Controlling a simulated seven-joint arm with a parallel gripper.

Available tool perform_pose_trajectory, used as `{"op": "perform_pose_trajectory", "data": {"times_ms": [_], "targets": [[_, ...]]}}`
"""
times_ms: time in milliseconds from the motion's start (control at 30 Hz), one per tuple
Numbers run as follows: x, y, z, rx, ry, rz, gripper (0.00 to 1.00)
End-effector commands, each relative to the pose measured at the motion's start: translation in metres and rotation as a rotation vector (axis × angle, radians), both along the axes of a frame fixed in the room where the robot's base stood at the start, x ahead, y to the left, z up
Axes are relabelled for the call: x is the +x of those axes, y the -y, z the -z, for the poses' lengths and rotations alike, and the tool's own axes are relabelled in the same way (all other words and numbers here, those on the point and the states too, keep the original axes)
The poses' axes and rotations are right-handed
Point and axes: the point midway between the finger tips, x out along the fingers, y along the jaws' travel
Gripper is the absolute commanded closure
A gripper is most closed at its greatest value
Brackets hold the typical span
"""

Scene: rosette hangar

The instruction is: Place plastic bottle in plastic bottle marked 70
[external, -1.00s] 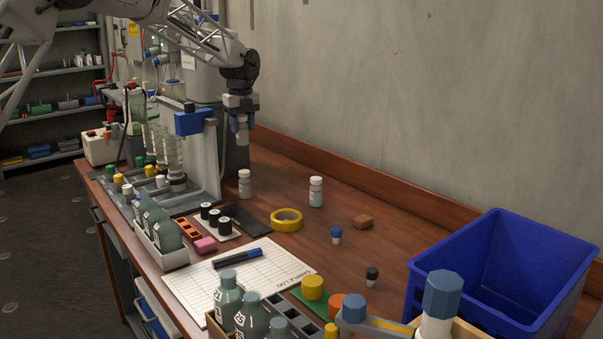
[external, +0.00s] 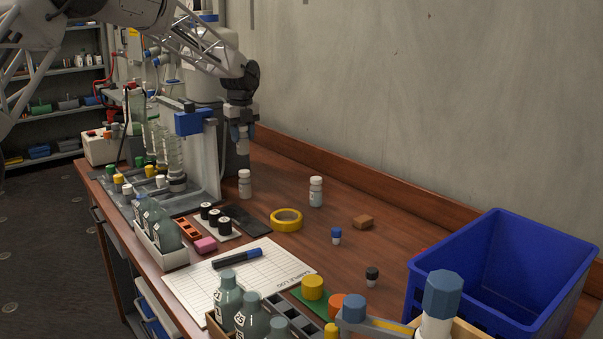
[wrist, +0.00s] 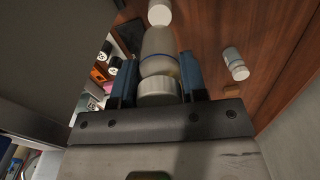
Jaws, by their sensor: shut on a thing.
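My gripper (external: 242,138) is shut on a plastic bottle, holding it in the air by the back wall. In the wrist view the held plastic bottle (wrist: 160,48) shows a pale translucent body and a ribbed white cap between the blue fingers (wrist: 155,80). In the external view it is mostly hidden by the fingers. A small white-capped bottle (external: 245,184) stands on the table below my gripper. Another (external: 316,191) stands to its right. Several grey-green bottles (external: 228,297) stand in front; I cannot read a 70 on any.
A glassware stand (external: 212,160) is just left of my gripper. More grey-green bottles stand in a white tray (external: 174,260). Yellow tape (external: 287,220), a brown block (external: 363,223) and a blue crate (external: 505,270) are to the right.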

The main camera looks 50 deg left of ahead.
Motion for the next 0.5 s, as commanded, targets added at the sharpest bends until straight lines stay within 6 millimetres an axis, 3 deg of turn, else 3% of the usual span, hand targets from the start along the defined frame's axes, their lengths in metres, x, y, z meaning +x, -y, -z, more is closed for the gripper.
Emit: {"op": "perform_pose_trajectory", "data": {"times_ms": [500], "targets": [[0.0000,0.0000,0.0100,0.000,0.000,0.000,0.82]]}}
